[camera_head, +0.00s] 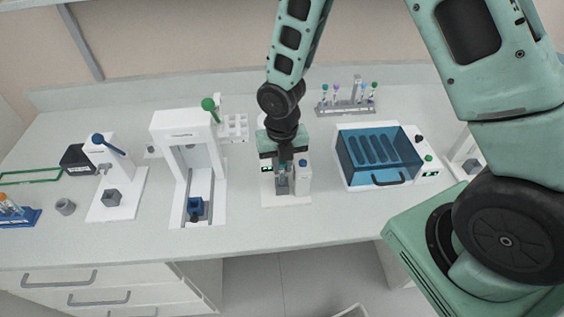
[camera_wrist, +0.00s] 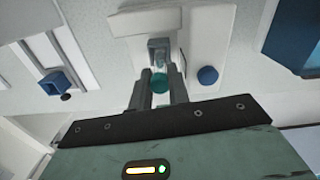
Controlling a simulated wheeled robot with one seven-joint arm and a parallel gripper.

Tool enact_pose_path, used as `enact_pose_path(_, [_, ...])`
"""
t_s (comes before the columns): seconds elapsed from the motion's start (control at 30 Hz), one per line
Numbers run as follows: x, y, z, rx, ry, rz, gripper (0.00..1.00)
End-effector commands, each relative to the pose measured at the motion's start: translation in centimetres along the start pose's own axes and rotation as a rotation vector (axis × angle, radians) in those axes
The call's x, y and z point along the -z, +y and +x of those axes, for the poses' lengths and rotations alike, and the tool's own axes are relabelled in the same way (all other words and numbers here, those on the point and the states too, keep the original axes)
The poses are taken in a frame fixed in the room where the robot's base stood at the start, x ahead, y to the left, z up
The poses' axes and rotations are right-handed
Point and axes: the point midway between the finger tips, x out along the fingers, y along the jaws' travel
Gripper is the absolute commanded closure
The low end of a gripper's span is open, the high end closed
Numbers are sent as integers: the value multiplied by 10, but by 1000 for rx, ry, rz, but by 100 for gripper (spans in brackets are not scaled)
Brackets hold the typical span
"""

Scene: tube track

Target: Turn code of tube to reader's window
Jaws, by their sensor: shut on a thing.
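The tube (camera_wrist: 159,79) shows in the wrist view with a teal cap and a clear body beyond it. My gripper (camera_wrist: 160,92) is shut on it near the cap, one finger on each side. The tube's far end is at the grey holder (camera_wrist: 158,44) of the white reader (camera_wrist: 205,22). In the head view my gripper (camera_head: 283,172) points down over the reader (camera_head: 285,200), in the middle of the bench, and mostly hides the tube. I cannot make out the code or which way it faces.
A blue-lidded box (camera_head: 378,155) is farther right, a white frame device (camera_head: 187,165) to the left. A tube rack (camera_head: 345,105) stands behind. Bare bench lies in front.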

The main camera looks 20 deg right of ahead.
Motion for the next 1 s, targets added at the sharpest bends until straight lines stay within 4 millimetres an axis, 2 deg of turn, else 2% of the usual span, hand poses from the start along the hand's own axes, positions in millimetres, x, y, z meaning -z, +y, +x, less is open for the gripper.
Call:
enact_pose_path(0.47, [0, 0, 3, 0, 0, 0, 98])
enact_pose_path(1.0, [0, 0, 16, -1, 0, 0, 98])
